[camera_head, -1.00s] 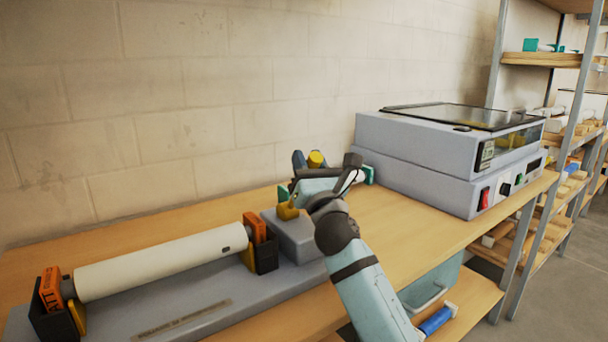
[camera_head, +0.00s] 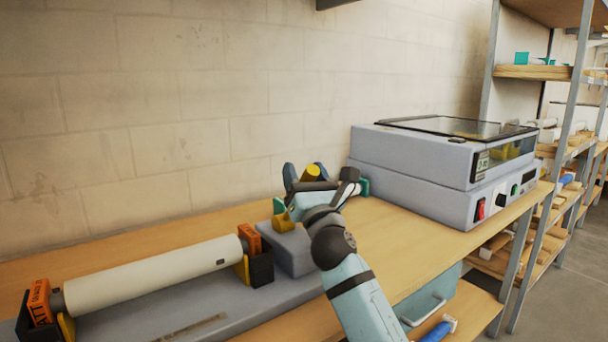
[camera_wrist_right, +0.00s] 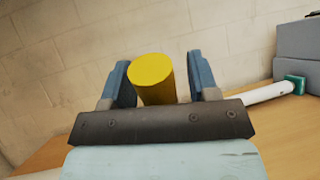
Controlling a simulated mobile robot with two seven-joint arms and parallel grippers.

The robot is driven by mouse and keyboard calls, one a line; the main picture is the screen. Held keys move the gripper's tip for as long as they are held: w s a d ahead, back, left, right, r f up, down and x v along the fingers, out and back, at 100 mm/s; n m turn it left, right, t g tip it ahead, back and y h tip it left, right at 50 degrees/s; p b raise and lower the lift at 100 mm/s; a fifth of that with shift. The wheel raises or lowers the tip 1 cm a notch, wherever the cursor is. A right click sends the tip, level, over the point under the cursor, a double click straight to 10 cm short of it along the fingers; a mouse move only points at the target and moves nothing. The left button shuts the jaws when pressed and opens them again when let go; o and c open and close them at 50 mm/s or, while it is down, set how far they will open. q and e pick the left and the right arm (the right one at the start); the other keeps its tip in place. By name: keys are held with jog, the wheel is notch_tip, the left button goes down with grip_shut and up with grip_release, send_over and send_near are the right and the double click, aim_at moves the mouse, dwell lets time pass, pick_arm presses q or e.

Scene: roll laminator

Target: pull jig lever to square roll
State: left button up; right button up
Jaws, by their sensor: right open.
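The white roll (camera_head: 150,272) lies across the grey jig base (camera_head: 220,312) at lower left, its ends in orange-and-black holders. A grey block (camera_head: 290,252) stands at the jig's right end. The lever's yellow knob (camera_head: 312,172) rises beyond my right wrist. My right gripper (camera_head: 304,172) is open, with its dark blue fingers on either side of the knob. In the right wrist view the yellow knob (camera_wrist_right: 153,79) stands between the two fingers, with a gap visible on the right. The lever's lower part is mostly hidden by my arm. My left gripper is not in view.
A grey laminator (camera_head: 430,170) with a dark lid stands on the wooden bench (camera_head: 400,240) to the right. A block wall (camera_head: 200,120) is behind. Metal shelving (camera_head: 545,150) stands at far right. Bare bench lies between my arm and the laminator.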

jog(key=shift+s+f, duration=0.1)
jog(key=shift+s+d+f, duration=0.15)
jog(key=shift+s, duration=0.1)
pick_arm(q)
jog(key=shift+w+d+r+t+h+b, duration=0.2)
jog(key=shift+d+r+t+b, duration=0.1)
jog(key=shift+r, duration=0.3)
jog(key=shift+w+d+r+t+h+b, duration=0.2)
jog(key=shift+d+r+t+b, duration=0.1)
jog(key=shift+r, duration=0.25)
pick_arm(e)
jog(key=v, duration=1.3)
